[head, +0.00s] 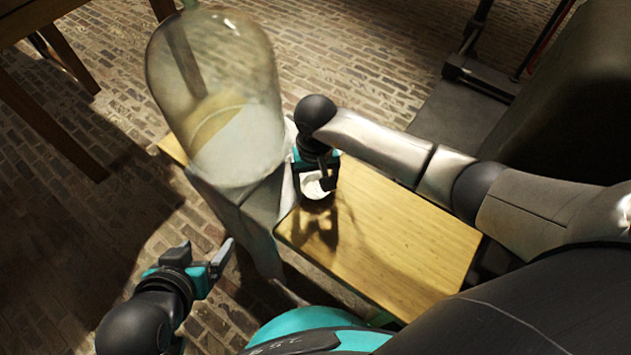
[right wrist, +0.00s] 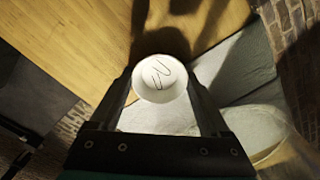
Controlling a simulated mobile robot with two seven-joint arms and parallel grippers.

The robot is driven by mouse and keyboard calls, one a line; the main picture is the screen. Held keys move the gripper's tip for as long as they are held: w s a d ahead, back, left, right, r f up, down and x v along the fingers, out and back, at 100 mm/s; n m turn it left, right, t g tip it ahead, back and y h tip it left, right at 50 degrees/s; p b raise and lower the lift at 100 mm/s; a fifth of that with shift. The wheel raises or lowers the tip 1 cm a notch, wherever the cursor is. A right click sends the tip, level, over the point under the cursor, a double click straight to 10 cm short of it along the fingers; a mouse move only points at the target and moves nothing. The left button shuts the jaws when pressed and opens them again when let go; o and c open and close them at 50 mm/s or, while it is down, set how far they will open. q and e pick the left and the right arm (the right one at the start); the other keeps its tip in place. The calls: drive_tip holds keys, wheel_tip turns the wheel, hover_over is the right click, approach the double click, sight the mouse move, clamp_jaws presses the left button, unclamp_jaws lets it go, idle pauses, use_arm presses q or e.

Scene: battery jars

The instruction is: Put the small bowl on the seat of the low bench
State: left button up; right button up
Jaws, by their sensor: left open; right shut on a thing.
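The small white bowl (head: 313,187) is in my right gripper (head: 318,178), over the wooden seat of the low bench (head: 410,235), beside the cloth. In the right wrist view the bowl (right wrist: 160,70) sits between the tips of my right gripper (right wrist: 163,88), with thin dark lines inside it. The seat (right wrist: 85,50) shows behind it. I cannot tell whether the bowl touches the seat. My left gripper (head: 218,265) is open and empty, left of the bench and apart from it.
A large glass jar (head: 225,90) stands on the bench at the left of the bowl, above a grey cloth (head: 245,205) that hangs over the front edge. The seat's right part is bare. A dark wooden table (head: 45,120) stands at the far left on the brick floor (head: 120,130).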

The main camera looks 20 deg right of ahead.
sight(315, 185)
drive_tip(key=shift+f, duration=0.2)
drive_tip(key=o, duration=1.2)
use_arm(q)
drive_tip(key=shift+w+d+t, duration=0.2)
drive_tip(key=shift+d+t, duration=0.1)
drive_tip(key=shift+d, duration=0.15)
use_arm(e)
drive_tip(key=shift+r, duration=0.1)
drive_tip(key=shift+r, duration=0.25)
drive_tip(key=shift+r+p, duration=0.3)
drive_tip(key=shift+r, duration=0.05)
use_arm(q)
drive_tip(key=s+a+g+y+p, duration=0.2)
drive_tip(key=s+a+g, duration=0.2)
drive_tip(key=a, duration=0.1)
use_arm(e)
wheel_tip(315, 185, up, 4)
drive_tip(key=shift+w+f, duration=0.1)
use_arm(q)
wheel_tip(315, 185, down, 7)
drive_tip(key=g+p, duration=0.1)
drive_tip(key=p, duration=0.2)
drive_tip(key=shift+s, duration=0.35)
use_arm(e)
drive_tip(key=shift+r, duration=3.65)
